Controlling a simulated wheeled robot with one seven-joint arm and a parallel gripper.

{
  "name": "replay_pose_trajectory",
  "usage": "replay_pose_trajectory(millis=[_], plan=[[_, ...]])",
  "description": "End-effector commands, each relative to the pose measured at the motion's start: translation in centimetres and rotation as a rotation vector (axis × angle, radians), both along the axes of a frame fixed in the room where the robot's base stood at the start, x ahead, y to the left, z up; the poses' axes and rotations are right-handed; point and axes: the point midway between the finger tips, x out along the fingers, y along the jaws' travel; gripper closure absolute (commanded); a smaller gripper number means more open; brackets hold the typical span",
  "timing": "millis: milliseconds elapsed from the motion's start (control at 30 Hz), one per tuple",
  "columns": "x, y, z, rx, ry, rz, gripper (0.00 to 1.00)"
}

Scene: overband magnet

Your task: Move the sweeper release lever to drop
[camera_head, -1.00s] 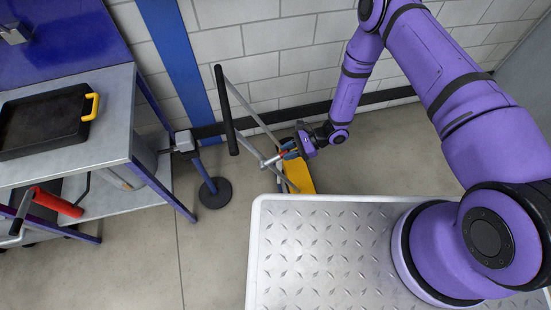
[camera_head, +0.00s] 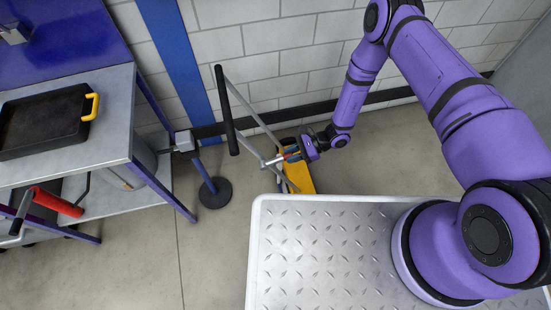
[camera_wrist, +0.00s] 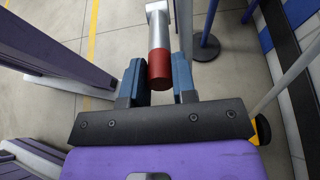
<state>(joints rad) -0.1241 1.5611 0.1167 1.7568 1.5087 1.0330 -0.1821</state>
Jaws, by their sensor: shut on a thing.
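The sweeper (camera_head: 303,180) has a yellow base on the floor by the wall and a grey frame with a black handle bar (camera_head: 226,110). Its release lever (camera_head: 275,160) is a grey rod with a red end. In the wrist view the lever's red grip (camera_wrist: 160,67) lies between the two blue fingers of my gripper (camera_wrist: 156,80). My gripper (camera_head: 289,155) is shut on this red end, just above the yellow base. The lever's far end meets a grey joint on the frame. My gripper hides part of the sweeper's base.
A grey workbench (camera_head: 122,110) with a black tray (camera_head: 45,122) stands at the left. A post with a round black foot (camera_head: 214,193) stands between bench and sweeper. A metal tread-plate surface (camera_head: 320,250) is in front. Bare floor lies between them.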

Motion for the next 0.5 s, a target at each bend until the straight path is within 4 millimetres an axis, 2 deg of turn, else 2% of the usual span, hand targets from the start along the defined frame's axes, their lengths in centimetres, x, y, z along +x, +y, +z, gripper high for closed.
replay_pose_trajectory(millis=[500], plan=[[0.06, -0.24, -0.72, -0.003, 0.000, -0.001, 1.00]])
